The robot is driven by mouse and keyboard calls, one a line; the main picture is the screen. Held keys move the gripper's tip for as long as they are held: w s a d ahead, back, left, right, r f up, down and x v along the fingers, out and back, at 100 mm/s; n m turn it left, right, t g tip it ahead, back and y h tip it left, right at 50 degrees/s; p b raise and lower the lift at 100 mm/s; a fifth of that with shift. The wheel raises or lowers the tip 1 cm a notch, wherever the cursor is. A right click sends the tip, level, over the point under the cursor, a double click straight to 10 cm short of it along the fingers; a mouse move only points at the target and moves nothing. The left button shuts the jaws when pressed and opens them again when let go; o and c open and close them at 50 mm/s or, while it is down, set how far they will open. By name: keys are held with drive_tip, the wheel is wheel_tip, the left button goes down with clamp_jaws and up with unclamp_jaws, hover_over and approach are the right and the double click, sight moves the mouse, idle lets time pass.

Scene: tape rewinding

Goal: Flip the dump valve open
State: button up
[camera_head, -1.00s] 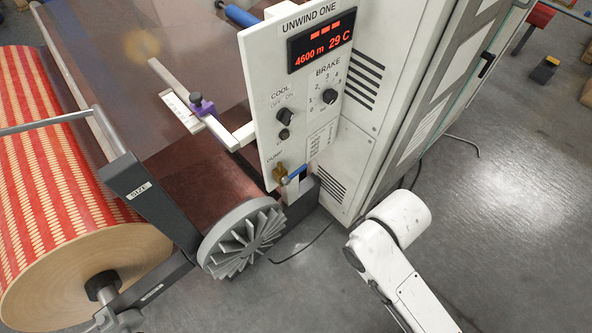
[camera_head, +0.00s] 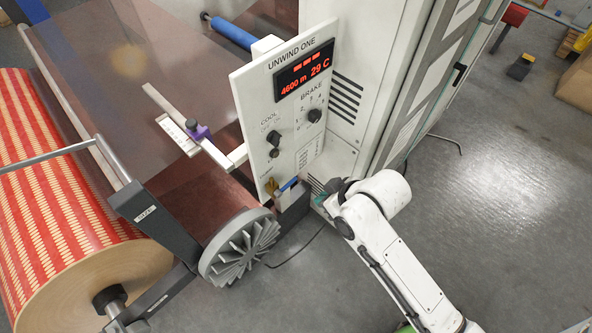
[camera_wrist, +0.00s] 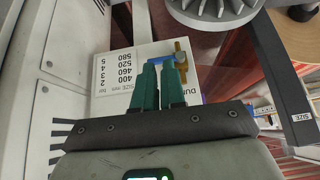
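The dump valve shows in the head view as a brass body (camera_head: 271,186) with a blue lever (camera_head: 288,184), low on the white UNWIND ONE panel (camera_head: 283,110). Contact with the lever cannot be told.
The panel also carries a brake knob (camera_head: 315,115) and a cool knob (camera_head: 273,137). A grey finned wheel (camera_head: 240,247) sits below left of the valve. A red patterned roll (camera_head: 60,190) is at left.

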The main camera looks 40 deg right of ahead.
drive_tip(key=w+r, duration=0.1)
drive_tip(key=w+d+r+t+p, duration=0.1)
drive_tip(key=w+r, duration=0.1)
drive_tip(key=w+r+t, duration=0.1)
drive_tip(key=shift+w+d+r+p, duration=0.2)
drive_tip(key=shift+d+r+p, duration=0.05)
drive_tip(key=shift+p, duration=0.1)
clamp_jaws()
hover_over(296, 180)
drive_tip(key=s+a, duration=0.2)
wheel_tip(296, 180, down, 7)
drive_tip(key=f, duration=0.2)
drive_tip(key=shift+w+d+f+p, duration=0.15)
drive_tip(key=shift+d+f+p, duration=0.1)
drive_tip(key=shift+f+p, duration=0.1)
drive_tip(key=shift+f, duration=0.7)
